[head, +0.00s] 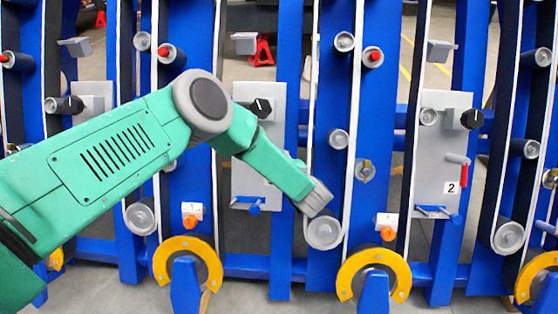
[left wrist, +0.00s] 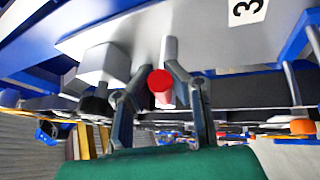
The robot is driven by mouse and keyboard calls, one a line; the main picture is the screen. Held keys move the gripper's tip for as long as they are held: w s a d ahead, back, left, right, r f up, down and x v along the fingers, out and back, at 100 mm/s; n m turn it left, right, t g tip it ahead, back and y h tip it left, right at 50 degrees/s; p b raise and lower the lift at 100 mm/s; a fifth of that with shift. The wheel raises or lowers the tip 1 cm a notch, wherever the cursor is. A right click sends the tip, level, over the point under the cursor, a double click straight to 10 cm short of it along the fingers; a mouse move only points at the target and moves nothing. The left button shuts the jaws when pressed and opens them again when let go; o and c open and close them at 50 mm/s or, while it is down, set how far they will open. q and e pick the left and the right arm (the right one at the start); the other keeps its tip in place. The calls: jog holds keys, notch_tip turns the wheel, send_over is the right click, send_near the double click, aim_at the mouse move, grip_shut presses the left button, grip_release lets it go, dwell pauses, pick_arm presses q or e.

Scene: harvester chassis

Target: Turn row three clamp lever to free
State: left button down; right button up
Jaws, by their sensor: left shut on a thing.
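The row three panel (head: 245,180) is a grey plate on the blue frame, largely covered by my green left arm in the head view. In the left wrist view its plate (left wrist: 210,40) bears a "3" label (left wrist: 247,11). The clamp lever (left wrist: 160,83) shows there with its red grip end-on, between the fingers of my left gripper (left wrist: 160,98). The gripper is shut on this lever. My right gripper is not in view.
Panel two (head: 439,150) stands to the right, with a red-handled lever (head: 463,170) pointing down. A black knob (head: 262,108) sits high on panel three. Rollers such as this one (head: 323,232) and yellow arches (head: 374,270) stick out nearby.

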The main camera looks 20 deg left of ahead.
pick_arm(q)
jog(key=shift+s, duration=0.1)
jog(key=c, duration=1.6)
grip_release()
jog(key=shift+r, duration=0.1)
jog(key=shift+o, duration=0.6)
jog(key=shift+s+d+r, duration=0.1)
jog(key=shift+r, duration=0.05)
jog(key=v, duration=1.2)
